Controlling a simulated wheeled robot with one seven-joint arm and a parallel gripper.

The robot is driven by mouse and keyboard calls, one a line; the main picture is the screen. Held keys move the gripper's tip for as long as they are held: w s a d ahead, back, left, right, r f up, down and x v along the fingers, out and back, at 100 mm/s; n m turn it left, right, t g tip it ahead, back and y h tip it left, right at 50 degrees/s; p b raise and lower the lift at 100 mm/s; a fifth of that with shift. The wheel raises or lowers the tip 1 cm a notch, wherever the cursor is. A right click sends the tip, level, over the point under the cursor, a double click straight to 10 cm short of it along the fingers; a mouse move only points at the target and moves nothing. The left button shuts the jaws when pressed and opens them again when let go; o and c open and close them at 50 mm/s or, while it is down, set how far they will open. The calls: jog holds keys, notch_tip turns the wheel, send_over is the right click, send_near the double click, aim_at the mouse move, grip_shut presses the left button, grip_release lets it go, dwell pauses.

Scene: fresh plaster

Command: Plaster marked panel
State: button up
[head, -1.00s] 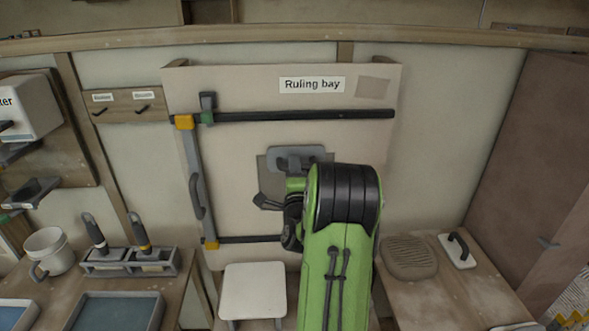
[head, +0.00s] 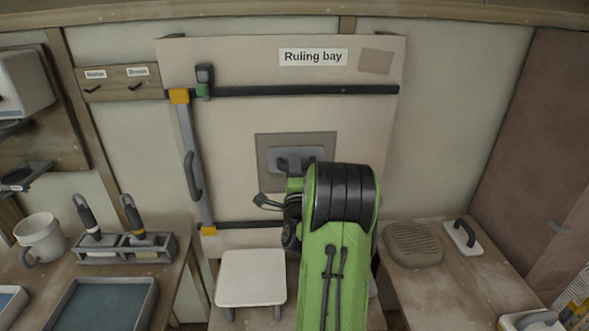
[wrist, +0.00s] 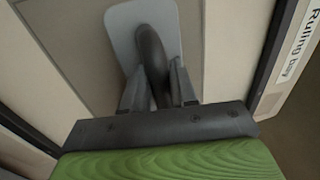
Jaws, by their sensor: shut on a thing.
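The marked panel (head: 326,143) is a grey-brown square on the pale board of the ruling bay. It also shows in the wrist view (wrist: 75,40). A float with a light grey plate (wrist: 126,28) and a dark curved handle (wrist: 150,50) lies over the middle of the square; in the head view its plate (head: 275,156) seems flat to the panel, but contact cannot be told. My gripper (wrist: 156,88) is shut on the float's handle. My arm hides the lower right of the square in the head view.
A dark upper rail (head: 300,91), a lower rail (head: 250,225) and a grey upright bar (head: 187,130) with yellow ends frame the board's left side. A white stool-like stand (head: 250,275) is below. Benches with a tool rack (head: 125,248) and a sponge-like pad (head: 412,245) flank it.

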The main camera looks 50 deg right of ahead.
jog(key=shift+f+b, duration=5.15)
jog(key=shift+f, duration=0.6)
notch_tip(320, 180, up, 18)
jog(key=p, duration=1.8)
jog(key=shift+r, duration=0.25)
notch_tip(320, 180, down, 18)
jog(key=b, duration=1.7)
jog(key=shift+f, duration=0.15)
jog(key=shift+w+d, duration=0.1)
